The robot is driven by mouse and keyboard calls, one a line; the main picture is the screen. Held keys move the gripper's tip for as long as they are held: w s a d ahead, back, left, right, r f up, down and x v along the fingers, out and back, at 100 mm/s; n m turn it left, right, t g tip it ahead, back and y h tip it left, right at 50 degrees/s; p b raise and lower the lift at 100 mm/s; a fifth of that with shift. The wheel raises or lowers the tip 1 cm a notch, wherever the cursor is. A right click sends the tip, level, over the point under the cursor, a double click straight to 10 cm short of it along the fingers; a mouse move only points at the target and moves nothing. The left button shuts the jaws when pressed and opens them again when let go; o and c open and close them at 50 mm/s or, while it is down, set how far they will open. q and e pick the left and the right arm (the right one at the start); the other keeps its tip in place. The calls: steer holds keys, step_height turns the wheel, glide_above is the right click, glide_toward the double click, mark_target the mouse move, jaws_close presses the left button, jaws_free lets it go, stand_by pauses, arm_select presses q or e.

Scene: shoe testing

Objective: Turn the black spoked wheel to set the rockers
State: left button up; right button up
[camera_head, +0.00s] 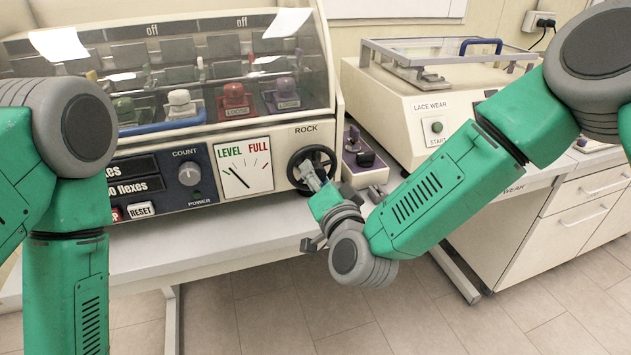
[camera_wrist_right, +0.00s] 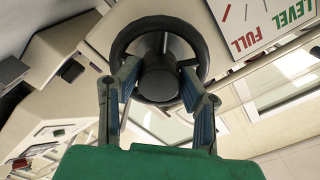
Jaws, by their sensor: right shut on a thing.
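The black spoked wheel (camera_head: 300,160) is on the front of the machine, under the word ROCK. The rockers sit behind the clear cover (camera_head: 205,70), with clamps labelled LOOSE. My left arm is at the left; its gripper is out of view.
The COUNT knob (camera_head: 190,174) and RESET button (camera_head: 141,210) are on the panel at left. A small box with a dark knob (camera_head: 366,158) stands right of the wheel. The LACE WEAR machine (camera_head: 400,95) is beyond it. The bench front strip (camera_head: 215,238) is clear.

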steer(key=m+b, duration=0.1)
steer(key=m, duration=0.1)
steer(key=m+b, duration=0.1)
steer(key=m, duration=0.1)
steer(key=m+b, duration=0.1)
steer(key=m, duration=0.1)
steer(key=shift+f+m, duration=0.25)
steer(key=shift+m, duration=0.05)
steer(key=m+b, duration=0.3)
steer(key=m, duration=0.3)
steer(key=shift+f+b, duration=0.15)
steer(key=shift+b, duration=0.2)
steer(key=m+b, duration=0.2)
steer(key=m, duration=0.2)
steer(key=shift+s, duration=0.1)
steer(key=m+b, duration=0.2)
steer(key=m, duration=0.1)
steer(key=shift+f+m, duration=0.1)
steer(key=shift+m, duration=0.2)
steer(key=m+b, duration=0.2)
steer(key=m, duration=0.1)
steer(key=shift+m+b, duration=0.85)
steer(key=shift+m, duration=0.55)
